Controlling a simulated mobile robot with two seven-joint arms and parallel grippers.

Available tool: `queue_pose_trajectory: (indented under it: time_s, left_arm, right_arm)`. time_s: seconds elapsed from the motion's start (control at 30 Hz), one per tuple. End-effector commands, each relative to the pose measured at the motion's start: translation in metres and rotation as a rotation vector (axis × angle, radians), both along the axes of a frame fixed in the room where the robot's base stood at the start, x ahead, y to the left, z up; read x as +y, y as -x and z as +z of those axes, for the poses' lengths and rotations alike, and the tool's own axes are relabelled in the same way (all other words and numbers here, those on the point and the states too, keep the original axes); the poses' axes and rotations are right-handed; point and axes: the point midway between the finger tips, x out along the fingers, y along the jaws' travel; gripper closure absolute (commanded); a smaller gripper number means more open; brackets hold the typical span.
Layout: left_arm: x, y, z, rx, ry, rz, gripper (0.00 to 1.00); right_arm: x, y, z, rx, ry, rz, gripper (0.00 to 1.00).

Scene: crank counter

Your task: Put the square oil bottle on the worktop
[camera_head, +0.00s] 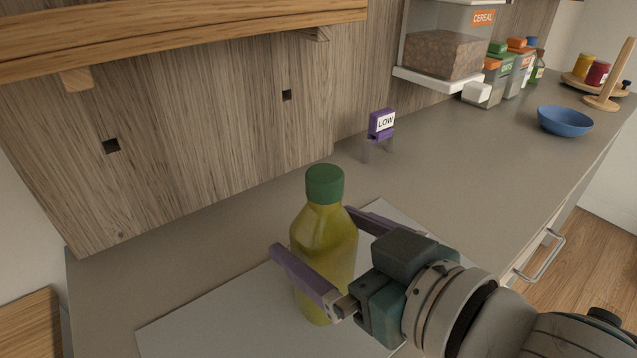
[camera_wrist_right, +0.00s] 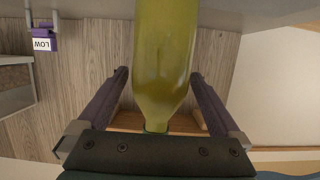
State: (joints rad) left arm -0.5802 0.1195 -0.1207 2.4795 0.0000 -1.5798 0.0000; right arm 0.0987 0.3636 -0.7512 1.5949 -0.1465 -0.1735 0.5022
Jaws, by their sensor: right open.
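The square oil bottle (camera_head: 323,245), yellow-green with a green cap, stands upright on a pale mat or board (camera_head: 190,325) on the grey worktop (camera_head: 440,165). My right gripper (camera_head: 318,238) is open, with one purple finger on each side of the bottle's body. In the right wrist view the bottle (camera_wrist_right: 165,60) lies between the two spread fingers (camera_wrist_right: 163,75), with a gap visible on both sides. The bottle's lower right part is partly hidden by the gripper in the head view. My left gripper is not in view.
A purple "LOW" tag on a clip (camera_head: 381,124) stands behind the bottle. A cereal dispenser (camera_head: 443,50), several boxes (camera_head: 510,68) and a blue bowl (camera_head: 565,121) are farther right. A wooden shelf (camera_head: 180,38) overhangs the back left. The middle worktop is clear.

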Motion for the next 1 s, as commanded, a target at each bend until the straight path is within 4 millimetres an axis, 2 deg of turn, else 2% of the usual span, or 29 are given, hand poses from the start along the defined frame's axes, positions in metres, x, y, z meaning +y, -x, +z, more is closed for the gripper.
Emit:
queue_pose_trajectory:
  time_s: [0.3, 1.0]
  left_arm:
    - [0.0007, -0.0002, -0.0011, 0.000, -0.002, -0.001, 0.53]
    - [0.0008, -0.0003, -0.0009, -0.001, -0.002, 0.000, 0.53]
  right_arm:
    - [0.0039, -0.0052, -0.0018, -0.001, 0.001, 0.000, 0.01]
    - [0.0038, -0.0049, -0.0018, 0.000, 0.001, 0.001, 0.80]
